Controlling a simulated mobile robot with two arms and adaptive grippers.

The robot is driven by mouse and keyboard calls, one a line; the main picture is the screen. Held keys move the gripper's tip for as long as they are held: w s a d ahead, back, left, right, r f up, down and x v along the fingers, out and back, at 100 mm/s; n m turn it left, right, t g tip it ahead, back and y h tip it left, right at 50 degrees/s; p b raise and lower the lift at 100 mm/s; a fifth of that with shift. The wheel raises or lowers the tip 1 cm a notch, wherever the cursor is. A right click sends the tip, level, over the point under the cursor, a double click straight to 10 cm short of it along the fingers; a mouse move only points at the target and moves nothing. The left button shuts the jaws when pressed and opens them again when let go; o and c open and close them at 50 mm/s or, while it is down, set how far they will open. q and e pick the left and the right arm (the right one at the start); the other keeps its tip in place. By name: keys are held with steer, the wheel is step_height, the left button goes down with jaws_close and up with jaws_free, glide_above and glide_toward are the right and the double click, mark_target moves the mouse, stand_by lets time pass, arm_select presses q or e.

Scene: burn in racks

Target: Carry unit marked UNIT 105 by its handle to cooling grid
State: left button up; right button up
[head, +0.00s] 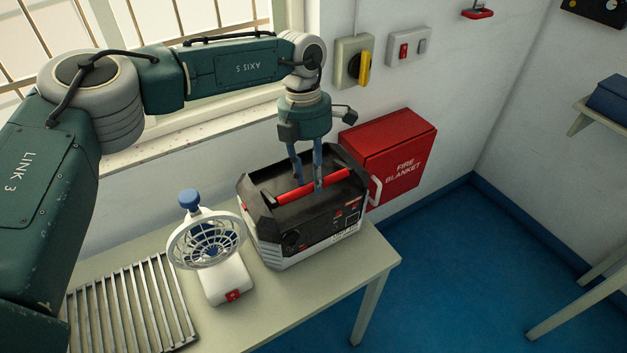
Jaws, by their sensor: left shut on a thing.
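The unit (285,250) is a black and light-grey box with a red bar handle (335,186) across its top. It sits at the right end of the table, and its small front label is too blurred to read in full. My left gripper (307,185) comes down from above and is shut on the red handle, around its middle. The cooling grid (133,308) is a set of metal slats at the table's left, partly hidden by my left arm. My right gripper is not in view.
A white fan (207,247) with a blue knob stands between the unit and the grid. The table (340,290) has a narrow free strip at its front right. A red fire blanket box (398,150) is on the wall close behind the unit. Wall switches (408,48) are above.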

arm_select(q)
steer(key=shift+w+a+r+g+h, duration=0.15)
steer(key=shift+w+r+g+h, duration=0.15)
steer(key=shift+g+h, duration=0.3)
steer(key=shift+w+a+r+g+b, duration=0.15)
steer(key=shift+w+g+b, duration=0.05)
steer(key=shift+g+b, duration=0.35)
steer(key=shift+w+a+r+h, duration=0.1)
steer(key=shift+r+h, duration=0.05)
steer(key=shift+h, duration=0.15)
